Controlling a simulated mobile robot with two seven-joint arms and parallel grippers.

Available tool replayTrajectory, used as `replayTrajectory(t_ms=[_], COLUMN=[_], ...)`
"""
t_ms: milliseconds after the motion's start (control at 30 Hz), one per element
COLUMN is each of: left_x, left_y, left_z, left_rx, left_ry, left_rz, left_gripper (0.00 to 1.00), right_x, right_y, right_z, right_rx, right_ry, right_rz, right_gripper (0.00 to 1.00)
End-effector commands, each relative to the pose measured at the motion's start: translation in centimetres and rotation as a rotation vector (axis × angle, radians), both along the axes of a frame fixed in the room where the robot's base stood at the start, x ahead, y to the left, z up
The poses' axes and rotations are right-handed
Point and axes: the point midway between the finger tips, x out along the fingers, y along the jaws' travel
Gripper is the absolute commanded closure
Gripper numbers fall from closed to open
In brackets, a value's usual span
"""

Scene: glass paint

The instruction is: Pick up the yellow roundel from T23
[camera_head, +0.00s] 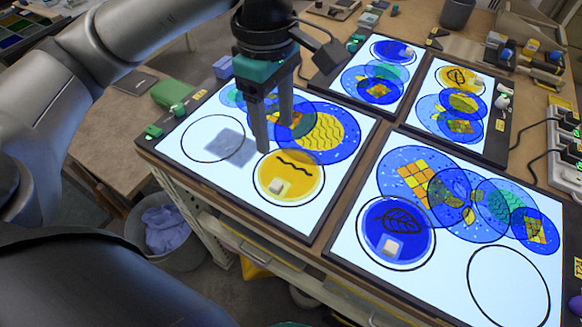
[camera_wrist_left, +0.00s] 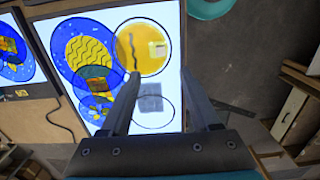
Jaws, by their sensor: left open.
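A yellow roundel (camera_head: 302,184) with a dark wavy line and a pale block on it lies inside a black outline at the front corner of the left light panel (camera_head: 225,170). It also shows in the left wrist view (camera_wrist_left: 147,38), beyond the fingertips. A second yellow roundel (camera_head: 455,77) with a leaf mark lies on the back right panel. I cannot read which panel is T23. My left gripper (camera_head: 273,136) is open and empty above the left panel, just behind the wavy-line roundel; it also shows in the left wrist view (camera_wrist_left: 160,74). My right gripper is not in view.
Overlapping blue, teal and yellow discs lie on all panels. A blue leaf roundel (camera_head: 381,223) with a pale block lies on the front right panel. Empty outlined circles (camera_head: 207,128) (camera_head: 505,292) show on two panels.

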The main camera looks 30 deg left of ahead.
Motion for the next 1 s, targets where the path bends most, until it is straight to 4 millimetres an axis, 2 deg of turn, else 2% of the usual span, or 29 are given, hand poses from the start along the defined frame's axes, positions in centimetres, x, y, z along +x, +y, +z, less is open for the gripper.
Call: replayTrajectory(t_ms=[167, 600, 867, 1000], left_x=[0.0, 0.0, 0.0, -0.1], left_y=[0.7, 0.6, 0.6, 0.5], left_z=[-1.2, -8.7, -10.6, -12.8], left_rx=[0.03, 0.026, 0.026, 0.026], left_ry=[-0.001, 0.001, -0.001, 0.002], left_rz=[0.003, 0.004, 0.003, 0.003], left_gripper=[0.38, 0.38, 0.38, 0.38], right_x=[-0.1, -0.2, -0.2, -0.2], right_y=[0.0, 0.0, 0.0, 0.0], right_z=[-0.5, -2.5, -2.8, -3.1], right_rx=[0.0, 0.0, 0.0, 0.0], right_ry=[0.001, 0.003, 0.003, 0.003], right_rz=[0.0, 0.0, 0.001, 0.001], right_gripper=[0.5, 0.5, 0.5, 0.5])
